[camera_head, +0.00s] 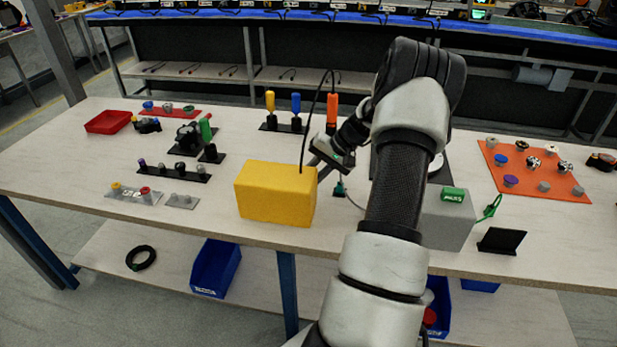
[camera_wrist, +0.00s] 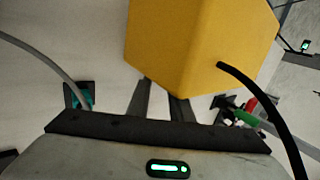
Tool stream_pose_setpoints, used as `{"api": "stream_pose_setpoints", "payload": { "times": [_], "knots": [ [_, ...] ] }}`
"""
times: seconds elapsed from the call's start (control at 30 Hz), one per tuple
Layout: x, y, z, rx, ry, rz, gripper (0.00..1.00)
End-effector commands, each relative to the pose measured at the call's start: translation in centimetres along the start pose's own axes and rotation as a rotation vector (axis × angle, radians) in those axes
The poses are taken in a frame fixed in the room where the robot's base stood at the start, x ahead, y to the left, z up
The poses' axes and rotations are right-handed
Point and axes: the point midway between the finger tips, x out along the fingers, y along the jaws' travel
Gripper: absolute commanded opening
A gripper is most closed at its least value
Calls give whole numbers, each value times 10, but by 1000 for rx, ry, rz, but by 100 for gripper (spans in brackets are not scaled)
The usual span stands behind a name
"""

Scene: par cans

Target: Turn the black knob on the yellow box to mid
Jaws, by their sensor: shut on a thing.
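The yellow box (camera_head: 275,193) stands near the front edge of the table, left of my arm; it fills the upper middle of the wrist view (camera_wrist: 195,45). My gripper (camera_head: 320,168) reaches down to the box's right side. In the wrist view, its two fingers (camera_wrist: 161,92) run up to the box's face and their tips are partly hidden at its edge. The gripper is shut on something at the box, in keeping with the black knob. The knob itself is hidden in both views, so its pointing direction cannot be told.
A black cable (camera_head: 308,120) rises from the box and curves close beside my gripper. A grey box (camera_head: 447,222) with a green label stands right of my arm. Upright yellow, blue and orange-handled tools (camera_head: 295,103) stand behind. Small knobs on a strip (camera_head: 160,171) lie left.

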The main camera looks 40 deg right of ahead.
Motion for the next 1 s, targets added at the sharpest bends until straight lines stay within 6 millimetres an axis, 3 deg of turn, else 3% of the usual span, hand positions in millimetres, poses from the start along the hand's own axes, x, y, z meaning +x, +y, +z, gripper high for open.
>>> {"api": "stream_pose_setpoints", "payload": {
  "times": [0.13,0.6,1.0],
  "knots": [
    [-3,-11,0,-2,-10,140,0],
    [4,-20,-1,26,-31,563,0],
    [8,-21,-2,44,-42,774,0]
  ]
}}
